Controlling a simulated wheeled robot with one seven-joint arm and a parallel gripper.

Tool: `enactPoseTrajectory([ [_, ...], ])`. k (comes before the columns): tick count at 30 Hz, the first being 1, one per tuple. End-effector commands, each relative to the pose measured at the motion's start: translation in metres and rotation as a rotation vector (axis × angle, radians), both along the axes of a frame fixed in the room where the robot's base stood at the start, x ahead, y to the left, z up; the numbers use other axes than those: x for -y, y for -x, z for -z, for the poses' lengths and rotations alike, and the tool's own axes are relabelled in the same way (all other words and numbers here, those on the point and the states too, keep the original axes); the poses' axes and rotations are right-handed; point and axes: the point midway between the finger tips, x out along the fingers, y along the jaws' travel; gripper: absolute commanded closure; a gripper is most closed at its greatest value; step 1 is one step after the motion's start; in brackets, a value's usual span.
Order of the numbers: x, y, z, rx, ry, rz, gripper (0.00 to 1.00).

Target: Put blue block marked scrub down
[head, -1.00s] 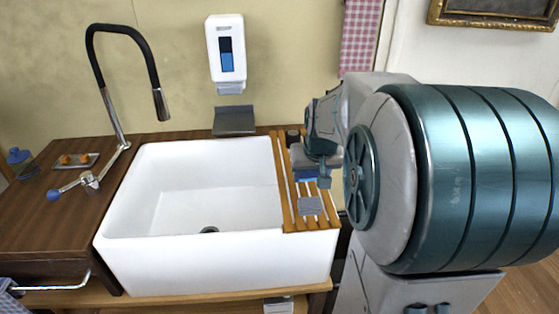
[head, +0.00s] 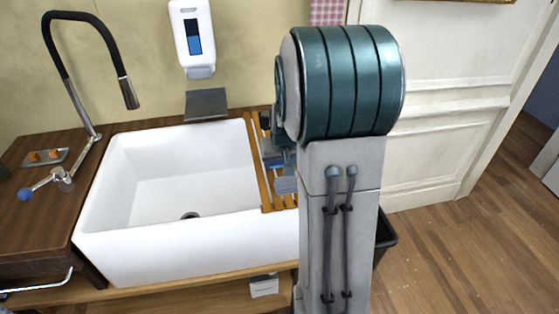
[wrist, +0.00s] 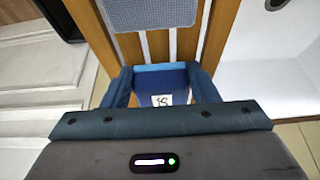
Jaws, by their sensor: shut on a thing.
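A blue block (wrist: 160,78) with a small white label is between the two fingers of my gripper (wrist: 160,88) in the wrist view. The gripper is shut on it. The mark on the label is too small to read surely. The block is over the wooden slatted rack (wrist: 185,45) at the sink's right side; I cannot tell whether it touches the slats. In the head view my gripper (head: 272,155) is over the same rack (head: 262,185), partly hidden by my arm, and the block is hard to make out.
A grey flat piece (wrist: 152,14) lies on the slats just beyond the block. The white sink (head: 180,240) is left of the rack, with a tap (head: 75,40) behind left. A soap dispenser (head: 192,38) hangs on the wall. A black bin (head: 385,238) stands on the floor at right.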

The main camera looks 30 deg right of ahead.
Motion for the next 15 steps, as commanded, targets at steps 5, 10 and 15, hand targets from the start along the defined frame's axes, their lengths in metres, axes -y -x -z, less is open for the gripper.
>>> enactPoseTrajectory([
  [5,-0.0001,0.0000,0.0031,0.000,0.000,0.000,0.71],
  [10,-0.0002,0.0000,0.0025,0.000,0.000,0.000,0.24],
  [15,-0.0002,0.0001,0.0025,-0.001,0.000,-0.001,0.24],
])
